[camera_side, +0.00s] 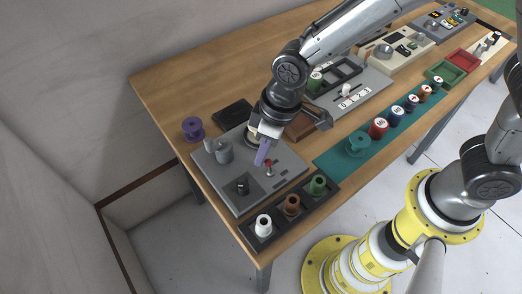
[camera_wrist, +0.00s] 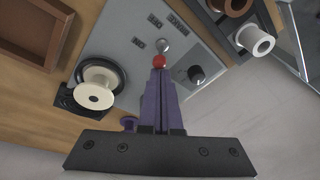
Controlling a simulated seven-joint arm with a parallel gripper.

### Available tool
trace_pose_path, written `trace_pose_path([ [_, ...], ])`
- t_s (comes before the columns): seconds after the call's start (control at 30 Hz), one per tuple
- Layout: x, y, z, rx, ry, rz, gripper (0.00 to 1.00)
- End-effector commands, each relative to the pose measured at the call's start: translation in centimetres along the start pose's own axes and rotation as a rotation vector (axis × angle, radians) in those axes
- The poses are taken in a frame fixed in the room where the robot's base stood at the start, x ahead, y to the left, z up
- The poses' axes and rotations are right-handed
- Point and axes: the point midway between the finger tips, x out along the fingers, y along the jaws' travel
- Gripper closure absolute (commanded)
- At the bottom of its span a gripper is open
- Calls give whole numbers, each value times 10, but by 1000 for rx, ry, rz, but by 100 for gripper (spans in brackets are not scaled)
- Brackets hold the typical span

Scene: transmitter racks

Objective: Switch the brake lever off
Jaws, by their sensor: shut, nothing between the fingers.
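The brake lever appears to be the short lever with a red ball tip (camera_side: 268,164) on a grey panel (camera_side: 290,176). In the wrist view the red ball (camera_wrist: 159,61) sits in front of the lever's silver base (camera_wrist: 163,45). My gripper (camera_side: 260,162) has purple fingers and is shut with nothing between them. In the wrist view its fingertips (camera_wrist: 158,72) are right at the red ball. I cannot tell whether they touch it. The fingers hide part of the panel below the ball.
A black knob (camera_wrist: 196,76) is close by on the panel. A cream spool (camera_wrist: 94,94) stands at left in the wrist view. A dark rack (camera_side: 276,226) with white, brown and green spools lies along the panel's front. A purple spool (camera_side: 192,128) stands behind the panel.

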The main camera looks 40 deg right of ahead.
Motion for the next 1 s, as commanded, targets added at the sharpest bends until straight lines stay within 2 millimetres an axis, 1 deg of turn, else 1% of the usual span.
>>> trace_pose_path([
  [0.5, -5, -9, 12, -2, -3, -1, 100],
  [0.77, -5, -9, 11, 0, -2, 0, 100],
  [1.0, -12, -10, 10, -1, -1, -1, 100],
])
